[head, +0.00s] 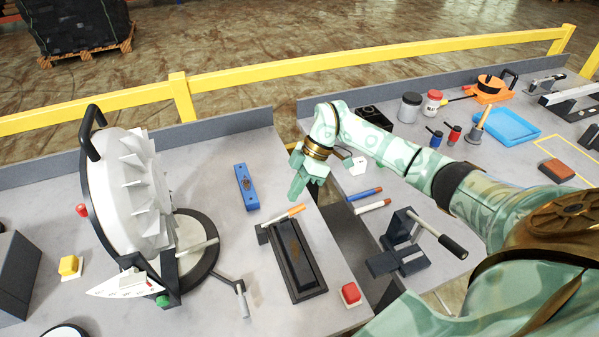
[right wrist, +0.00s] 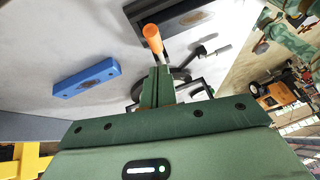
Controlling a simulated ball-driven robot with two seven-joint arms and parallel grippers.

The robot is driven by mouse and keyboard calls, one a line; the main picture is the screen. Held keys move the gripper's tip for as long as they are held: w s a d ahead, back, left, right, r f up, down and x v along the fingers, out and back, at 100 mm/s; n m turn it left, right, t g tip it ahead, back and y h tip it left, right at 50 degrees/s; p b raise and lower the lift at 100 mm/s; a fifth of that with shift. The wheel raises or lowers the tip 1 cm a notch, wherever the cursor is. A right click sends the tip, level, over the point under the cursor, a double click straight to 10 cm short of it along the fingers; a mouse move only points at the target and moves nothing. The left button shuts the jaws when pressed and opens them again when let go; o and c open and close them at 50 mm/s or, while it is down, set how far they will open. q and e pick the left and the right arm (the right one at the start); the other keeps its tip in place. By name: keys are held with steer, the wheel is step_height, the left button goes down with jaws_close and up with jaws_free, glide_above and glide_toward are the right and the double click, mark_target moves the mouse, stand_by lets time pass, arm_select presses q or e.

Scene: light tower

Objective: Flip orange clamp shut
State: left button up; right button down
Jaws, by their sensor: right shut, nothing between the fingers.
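The orange clamp handle (head: 288,214) sits at the far end of a long dark block (head: 299,262) on the near workbench. It sticks out toward the upper right in the head view. My right gripper (head: 296,194) is just beyond the handle, with its fingers shut and empty. In the right wrist view, the orange handle (right wrist: 153,38) shows just past the tips of the shut fingers (right wrist: 158,70). I cannot tell whether they touch. The dark block (right wrist: 190,14) is partly cut off at the top. My left gripper is not in view.
A blue block (head: 246,187) lies left of the gripper. A white finned wheel (head: 130,190) on a round dark base stands further left. A red button (head: 351,294) is near the front edge. A gap separates this bench from the right one, where a dark lever vise (head: 400,250) stands.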

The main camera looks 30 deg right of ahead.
mark_target(305, 204)
steer(key=shift+s+d+f, duration=0.15)
steer(key=shift+f, duration=0.4)
steer(key=shift+s+d+f, duration=0.1)
steer(key=shift+f, duration=0.4)
steer(key=shift+s+d+f, duration=0.1)
steer(key=shift+d+f, duration=0.1)
steer(key=shift+f, duration=0.05)
steer(key=shift+s+d+f+y+b, duration=0.15)
steer(key=shift+d+f+y, duration=0.1)
steer(key=shift+f, duration=0.3)
steer(key=shift+w+d+f+y+b, duration=0.15)
steer(key=shift+f+y, duration=0.1)
steer(key=shift+f, duration=0.25)
steer(key=shift+s+d+f, duration=0.15)
steer(key=shift+d+f, duration=0.05)
steer(key=shift+f, duration=0.2)
steer(key=shift+f, duration=0.1)
